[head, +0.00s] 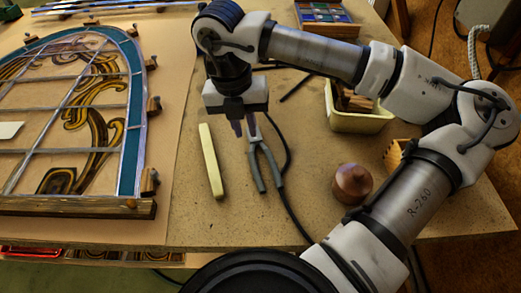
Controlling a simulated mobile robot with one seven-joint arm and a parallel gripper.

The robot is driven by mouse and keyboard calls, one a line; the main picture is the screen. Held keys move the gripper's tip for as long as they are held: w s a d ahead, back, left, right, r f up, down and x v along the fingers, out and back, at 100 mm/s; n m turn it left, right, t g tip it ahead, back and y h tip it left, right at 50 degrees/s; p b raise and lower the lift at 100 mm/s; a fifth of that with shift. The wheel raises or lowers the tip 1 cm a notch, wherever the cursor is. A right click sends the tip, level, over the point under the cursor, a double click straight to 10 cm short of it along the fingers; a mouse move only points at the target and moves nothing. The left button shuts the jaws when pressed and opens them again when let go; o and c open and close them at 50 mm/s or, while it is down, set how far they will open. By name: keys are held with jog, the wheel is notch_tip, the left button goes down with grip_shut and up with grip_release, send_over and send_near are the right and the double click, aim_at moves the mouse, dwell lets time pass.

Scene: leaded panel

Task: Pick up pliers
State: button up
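The pliers (263,163) lie on the tan workbench with their grey-blue handles spread toward the front of the bench. My gripper (244,128) points down at the jaw end of the pliers. Its two fingers show apart with a gap between them, and nothing is seen held in it. The right finger overlaps the pliers' jaws in the picture, so their tip is partly hidden. I cannot tell the height of the fingers above the bench or whether they touch the pliers.
A pale yellow bar (210,160) lies just left of the pliers, and a black cable (287,205) runs close on their right. A wooden knob-shaped object (352,184) and a cream bin (358,121) stand further right. The leaded panel (131,130) fills the left.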

aim_at(251, 150)
jog(key=shift+w+d+f+p, duration=0.15)
jog(key=shift+f+p, duration=0.25)
jog(key=shift+f, duration=0.75)
jog(key=shift+w+d+f+p, duration=0.15)
jog(key=shift+f+p, duration=0.2)
jog(key=shift+f, duration=0.8)
jog(key=shift+d+f+p, duration=0.15)
jog(key=shift+f+p, duration=0.25)
jog(key=shift+f, duration=0.75)
jog(key=shift+c, duration=0.4)
grip_shut()
